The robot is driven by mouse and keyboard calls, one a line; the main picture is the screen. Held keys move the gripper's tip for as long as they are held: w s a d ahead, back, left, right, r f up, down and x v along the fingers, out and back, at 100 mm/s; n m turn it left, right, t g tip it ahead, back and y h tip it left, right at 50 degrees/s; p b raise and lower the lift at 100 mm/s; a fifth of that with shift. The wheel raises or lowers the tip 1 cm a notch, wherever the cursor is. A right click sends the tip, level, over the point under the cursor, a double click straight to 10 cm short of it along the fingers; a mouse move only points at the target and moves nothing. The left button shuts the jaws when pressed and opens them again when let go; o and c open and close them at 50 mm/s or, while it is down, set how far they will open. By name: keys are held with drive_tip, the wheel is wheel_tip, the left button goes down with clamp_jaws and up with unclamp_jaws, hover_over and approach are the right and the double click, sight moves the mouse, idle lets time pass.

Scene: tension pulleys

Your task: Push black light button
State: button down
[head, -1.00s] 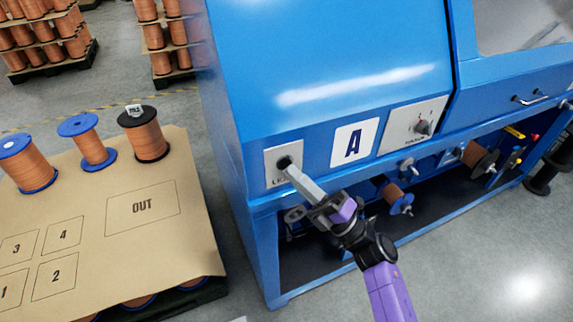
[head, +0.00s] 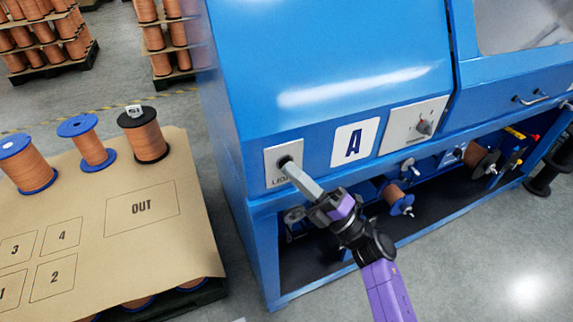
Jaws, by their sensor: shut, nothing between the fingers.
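The plate's lettering is partly covered by my gripper. My gripper (head: 291,169) is shut and empty, with its fingertips right at the button, covering its lower right part. I cannot tell whether the tips press the button or only sit just in front of it.
Copper spools hang in the open bay below. A cardboard-topped pallet (head: 190,230) with several spools stands to the left. Grey floor is clear at lower right.

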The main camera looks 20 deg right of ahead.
drive_tip(key=shift+s, duration=0.55)
drive_tip(key=shift+s+p, duration=0.75)
drive_tip(key=shift+s, duration=2.15)
drive_tip(key=shift+w, duration=0.1)
